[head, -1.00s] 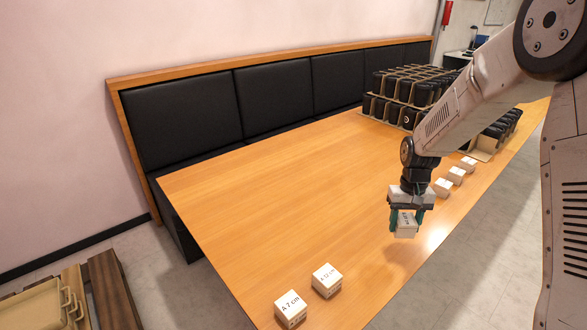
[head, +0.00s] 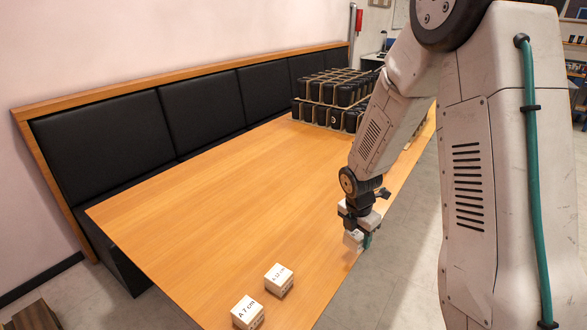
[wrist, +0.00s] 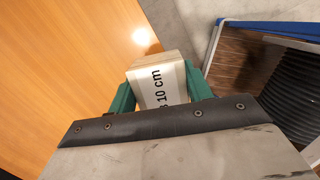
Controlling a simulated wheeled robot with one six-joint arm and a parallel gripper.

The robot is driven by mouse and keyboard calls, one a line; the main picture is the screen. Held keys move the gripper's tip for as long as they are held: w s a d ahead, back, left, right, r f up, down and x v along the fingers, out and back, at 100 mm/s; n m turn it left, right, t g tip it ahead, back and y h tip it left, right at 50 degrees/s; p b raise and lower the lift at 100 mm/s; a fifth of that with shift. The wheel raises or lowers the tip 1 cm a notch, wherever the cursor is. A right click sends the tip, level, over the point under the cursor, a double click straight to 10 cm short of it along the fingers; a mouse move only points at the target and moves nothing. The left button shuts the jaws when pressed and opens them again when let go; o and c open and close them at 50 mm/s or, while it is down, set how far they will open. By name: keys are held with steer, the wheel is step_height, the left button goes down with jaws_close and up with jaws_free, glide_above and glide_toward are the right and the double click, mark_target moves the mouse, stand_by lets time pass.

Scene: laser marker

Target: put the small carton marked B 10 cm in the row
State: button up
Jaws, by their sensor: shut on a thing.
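My gripper (head: 358,240) is shut on a small white carton (head: 352,241) near the right long edge of the table. In the wrist view the carton (wrist: 162,86) sits between the two green fingers, and its label reads "10 cm" with the leading letter partly cut off. The height of the carton over the table is hard to tell. Two white cartons stand in a line at the table's near end: one marked A 7 cm (head: 247,312) and one with a smaller label starting with A (head: 279,280). The gap between them is small.
The wooden table (head: 200,220) is clear in the middle. Black items in stacked trays (head: 330,100) stand at its far end. A black padded bench (head: 200,122) runs along the wall. A blue-edged thing (wrist: 262,28) shows beside the table in the wrist view.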

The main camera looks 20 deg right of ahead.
steer(key=n, duration=0.1)
steer(key=s+n, duration=0.1)
steer(key=n, duration=0.1)
steer(key=shift+s+d+f, duration=0.1)
steer(key=shift+s+d, duration=0.05)
steer(key=shift+d, duration=0.2)
steer(key=shift+a, duration=0.25)
glide_above(306, 257)
steer(key=shift+s+a+f, duration=0.1)
steer(key=shift+s+f, duration=0.1)
steer(key=shift+f, duration=0.55)
steer(key=shift+w+a+f, duration=0.1)
steer(key=shift+a+f, duration=0.1)
steer(key=shift+f, duration=1.55)
steer(key=shift+f, duration=0.1)
steer(key=o, duration=1)
